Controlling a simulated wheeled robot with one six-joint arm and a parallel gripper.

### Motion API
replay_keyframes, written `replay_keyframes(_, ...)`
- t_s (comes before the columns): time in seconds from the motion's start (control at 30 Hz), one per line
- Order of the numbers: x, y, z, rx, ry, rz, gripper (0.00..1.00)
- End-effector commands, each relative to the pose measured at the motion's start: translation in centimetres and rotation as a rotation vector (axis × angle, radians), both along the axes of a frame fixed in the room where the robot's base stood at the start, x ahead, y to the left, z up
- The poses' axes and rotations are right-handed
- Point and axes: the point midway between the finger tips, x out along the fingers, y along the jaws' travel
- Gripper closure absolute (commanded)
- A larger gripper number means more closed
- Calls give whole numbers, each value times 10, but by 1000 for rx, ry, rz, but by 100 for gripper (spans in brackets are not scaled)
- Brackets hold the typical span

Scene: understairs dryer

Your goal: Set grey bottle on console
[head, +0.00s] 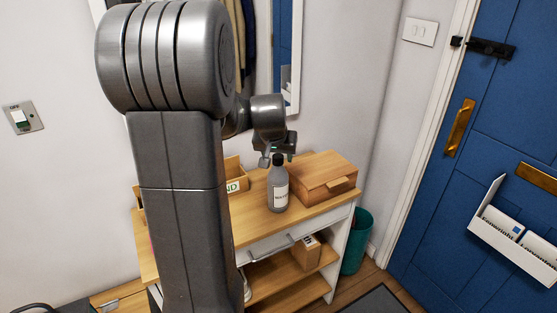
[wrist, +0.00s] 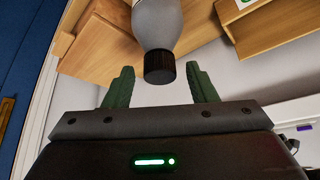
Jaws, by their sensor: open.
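The grey bottle (head: 278,186) with a black cap and a white label stands upright on the wooden top of the console (head: 316,210). In the wrist view the bottle (wrist: 158,22) shows with its black cap between the two green fingers. My gripper (wrist: 160,85) is open, with a gap on each side of the cap. In the head view my gripper (head: 277,158) is right at the top of the bottle, partly hidden by my wrist. My arm hides the left part of the console.
A wooden box (head: 323,178) sits right of the bottle on the console. A wooden tray with a lettered label (head: 233,186) is to the left. A teal bin (head: 356,242) stands beside the console, near the blue door (head: 470,120). A mirror hangs behind.

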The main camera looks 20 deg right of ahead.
Motion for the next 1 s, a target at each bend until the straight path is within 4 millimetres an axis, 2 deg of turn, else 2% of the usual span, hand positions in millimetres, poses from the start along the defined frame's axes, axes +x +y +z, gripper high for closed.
replay_keyframes(0.03, -4, 3, 11, -3, -5, 0, 48)
replay_keyframes(0.2, -18, 12, 40, -2, -5, 0, 48)
replay_keyframes(0.4, -30, 20, 65, -2, -2, 0, 48)
replay_keyframes(0.6, -35, 24, 75, -1, -1, 0, 48)
replay_keyframes(1.0, -35, 24, 75, 0, 0, 0, 48)
